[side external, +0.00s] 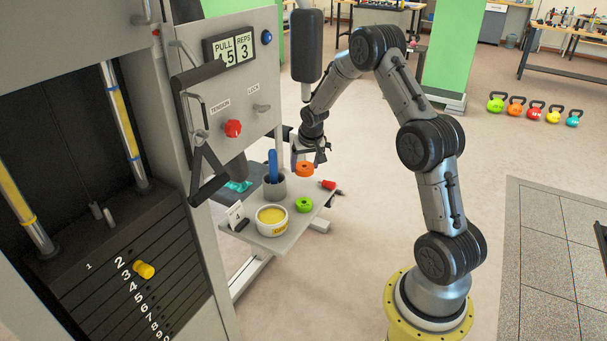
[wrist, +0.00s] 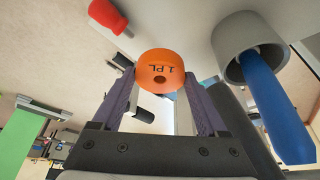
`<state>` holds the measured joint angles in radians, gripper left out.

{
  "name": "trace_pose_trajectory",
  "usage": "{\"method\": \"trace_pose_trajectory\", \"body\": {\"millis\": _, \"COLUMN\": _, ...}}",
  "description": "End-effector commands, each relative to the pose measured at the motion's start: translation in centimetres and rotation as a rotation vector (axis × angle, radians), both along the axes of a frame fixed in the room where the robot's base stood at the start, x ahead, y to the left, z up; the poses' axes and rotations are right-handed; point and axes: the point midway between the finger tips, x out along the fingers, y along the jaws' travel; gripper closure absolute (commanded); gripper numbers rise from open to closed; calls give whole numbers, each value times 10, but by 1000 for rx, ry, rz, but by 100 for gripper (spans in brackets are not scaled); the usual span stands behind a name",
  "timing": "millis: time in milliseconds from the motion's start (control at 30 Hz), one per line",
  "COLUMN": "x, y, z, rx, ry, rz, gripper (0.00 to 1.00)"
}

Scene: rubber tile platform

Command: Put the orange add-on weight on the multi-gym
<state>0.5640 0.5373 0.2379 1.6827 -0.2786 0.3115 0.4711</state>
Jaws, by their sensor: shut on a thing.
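The orange add-on weight (side external: 304,170) is a round disc with a centre hole, and the wrist view shows "1 PL" printed on it (wrist: 162,62). My gripper (side external: 307,156) is shut on it, with one finger on each side, seen closely in the wrist view (wrist: 160,84). The weight is at the shelf's back right area; its exact height above the shelf is hard to tell. The multi-gym (side external: 230,95) stands at the left. Its numbered weight stack (side external: 150,285) has a yellow selector pin (side external: 144,269) near plates 2 and 3.

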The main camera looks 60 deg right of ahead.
Motion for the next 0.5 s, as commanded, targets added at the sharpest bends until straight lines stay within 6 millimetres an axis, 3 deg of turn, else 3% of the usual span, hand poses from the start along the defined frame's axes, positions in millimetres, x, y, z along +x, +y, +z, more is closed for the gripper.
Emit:
{"method": "trace_pose_trajectory", "body": {"millis": 233, "x": 9, "y": -6, "z": -10, "rx": -3, "ry": -4, "rz": 0, "gripper": 100}}
{"method": "trace_pose_trajectory", "body": {"millis": 500, "x": 9, "y": -6, "z": -40, "rx": -3, "ry": -4, "rz": 0, "gripper": 100}}
